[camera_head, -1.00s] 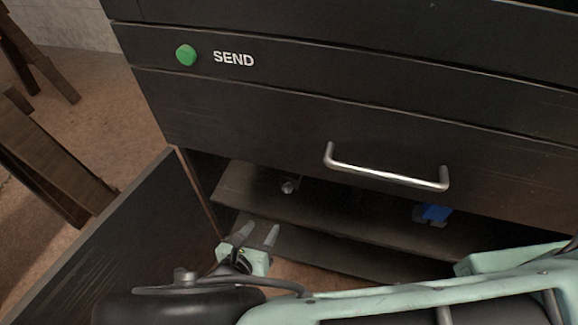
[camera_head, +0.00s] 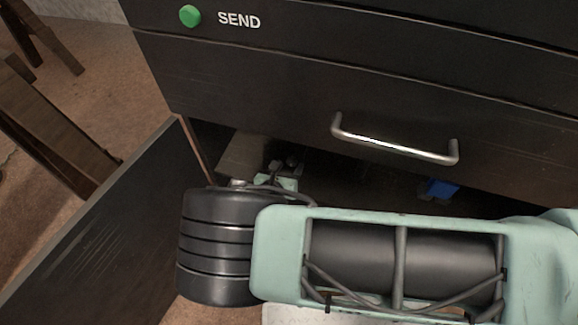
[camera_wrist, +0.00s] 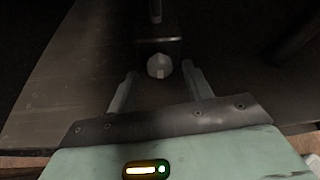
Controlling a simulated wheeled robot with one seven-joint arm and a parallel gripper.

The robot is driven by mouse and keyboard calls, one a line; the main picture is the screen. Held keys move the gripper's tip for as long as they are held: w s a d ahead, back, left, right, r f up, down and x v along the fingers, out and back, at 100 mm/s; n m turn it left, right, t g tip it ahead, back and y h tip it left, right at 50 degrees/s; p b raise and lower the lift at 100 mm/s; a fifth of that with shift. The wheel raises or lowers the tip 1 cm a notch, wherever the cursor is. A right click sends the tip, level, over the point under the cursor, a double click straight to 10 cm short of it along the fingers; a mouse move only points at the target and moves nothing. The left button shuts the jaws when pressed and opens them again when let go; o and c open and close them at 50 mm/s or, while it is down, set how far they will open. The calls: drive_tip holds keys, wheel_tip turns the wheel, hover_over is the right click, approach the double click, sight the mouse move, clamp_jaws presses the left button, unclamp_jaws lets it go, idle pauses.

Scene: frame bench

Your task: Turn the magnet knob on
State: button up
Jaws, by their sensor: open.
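A pale grey knob (camera_wrist: 159,66) sits on the front of a small dark block (camera_wrist: 172,47) inside the dim open cabinet, with a post rising behind it. In the wrist view my gripper (camera_wrist: 154,72) is open, one finger on each side of the knob's line, with gaps left and right. I cannot tell whether the fingertips reach the knob's depth. In the head view my gripper (camera_head: 284,167) is inside the cabinet opening, mostly hidden by my wrist, and the knob cannot be made out clearly there.
An open dark door (camera_head: 95,235) stands to the left of the opening. A drawer with a metal handle (camera_head: 395,147) is just above it. A green button (camera_head: 189,16) marked SEND is higher up. A blue object (camera_head: 441,189) lies to the right inside the cabinet.

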drive_tip(key=shift+w+d+f, duration=0.2)
drive_tip(key=shift+w, duration=0.25)
drive_tip(key=c, duration=1)
